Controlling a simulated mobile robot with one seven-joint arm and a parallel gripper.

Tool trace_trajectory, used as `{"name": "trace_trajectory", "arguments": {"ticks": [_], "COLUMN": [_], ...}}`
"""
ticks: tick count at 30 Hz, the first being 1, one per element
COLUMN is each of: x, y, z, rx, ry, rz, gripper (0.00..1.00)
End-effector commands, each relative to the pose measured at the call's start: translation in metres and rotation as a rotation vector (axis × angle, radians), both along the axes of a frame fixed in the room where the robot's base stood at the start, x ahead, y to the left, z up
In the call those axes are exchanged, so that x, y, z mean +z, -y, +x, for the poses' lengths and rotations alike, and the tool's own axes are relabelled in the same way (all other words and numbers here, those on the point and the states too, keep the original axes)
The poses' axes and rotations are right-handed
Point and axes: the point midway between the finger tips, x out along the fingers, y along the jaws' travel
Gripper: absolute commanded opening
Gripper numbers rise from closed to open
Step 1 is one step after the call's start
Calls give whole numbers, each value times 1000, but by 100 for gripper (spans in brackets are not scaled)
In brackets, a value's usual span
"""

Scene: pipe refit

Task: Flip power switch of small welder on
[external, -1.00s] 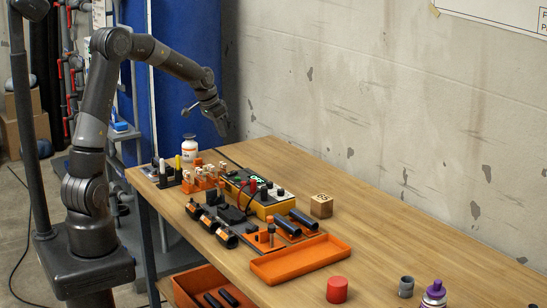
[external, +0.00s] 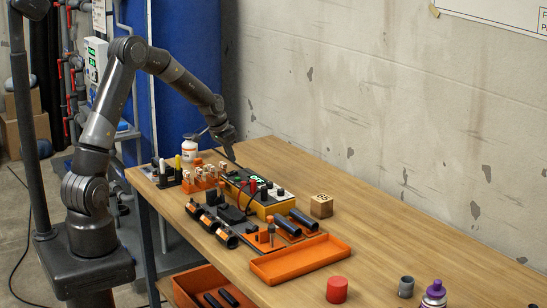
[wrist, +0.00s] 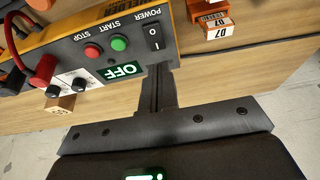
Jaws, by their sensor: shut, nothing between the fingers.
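The small welder (external: 256,196) is a yellow box with a dark panel on the workbench. Its panel also fills the upper left of the wrist view (wrist: 105,55). The black power switch (wrist: 154,35), marked I and O under the word POWER, sits at the panel's right end. The display (wrist: 122,70) reads OFF. A red stop button (wrist: 93,50) and a green start button (wrist: 119,43) lie left of the switch. My gripper (wrist: 158,78) is shut and empty. Its fingertips are close to the switch's lower end; I cannot tell whether they touch. In the external view my gripper (external: 235,160) is above the welder's back end.
A red cable (wrist: 42,70) plugs into the panel's left part. Orange blocks with number labels (wrist: 211,22) stand near the switch. The bench's right side is mostly clear.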

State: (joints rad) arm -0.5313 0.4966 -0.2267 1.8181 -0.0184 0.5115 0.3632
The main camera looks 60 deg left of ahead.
Motion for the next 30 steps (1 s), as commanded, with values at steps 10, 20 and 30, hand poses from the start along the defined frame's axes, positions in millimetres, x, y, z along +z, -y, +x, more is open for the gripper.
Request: {"name": "trace_trajectory", "arguments": {"ticks": [10,20,30], "x": [-36,-37,-42], "y": [0,0,0], "z": [5,5,7], "rx": [0,0,-1], "ry": [0,1,-51], "rz": [0,0,-2], "gripper": [0,0,0]}}
